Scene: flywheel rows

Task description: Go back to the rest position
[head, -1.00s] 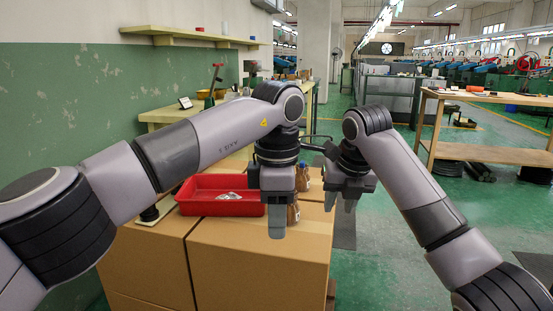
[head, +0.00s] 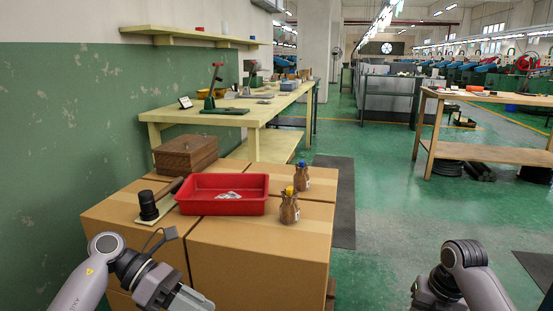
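My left gripper (head: 190,298) is at the bottom edge, left of centre, in front of the cardboard boxes. Its fingers are partly cut off, so I cannot tell whether it is open, and I see nothing held in it. My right arm (head: 464,256) is bent at the bottom right over the green floor. Its gripper lies below the picture edge. The two arms are well apart.
Cardboard boxes (head: 255,262) carry a red tray (head: 222,207) with small pale items, two brown bottles (head: 289,210) (head: 301,180), a brown woven box (head: 186,152) and a black cylinder (head: 148,206). A workbench (head: 165,114) stands behind.

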